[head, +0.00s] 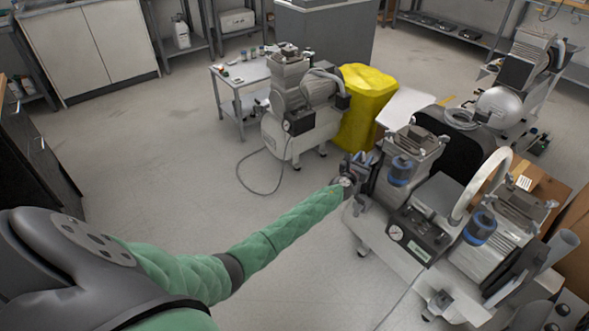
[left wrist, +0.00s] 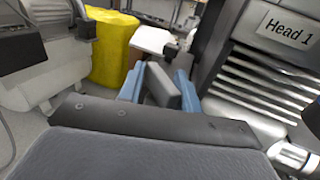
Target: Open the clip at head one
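The compressor head labelled "Head 1" (left wrist: 288,27) fills the right of the left wrist view, with its cooling fins below the label. In the head view it is the ribbed head (head: 416,142) with a blue-banded cylinder, nearest my left gripper (head: 360,165). My left gripper (left wrist: 160,88) is at its left side, its two blue fingers apart. A small dark part (left wrist: 170,51) sits just beyond the fingertips, beside the head. I cannot make out the clip for certain. My right gripper is not in view.
A second blue-banded head (head: 482,228) and a gauge box (head: 418,238) are on the same compressor. A small table (head: 243,72) is further back. The floor at left is clear.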

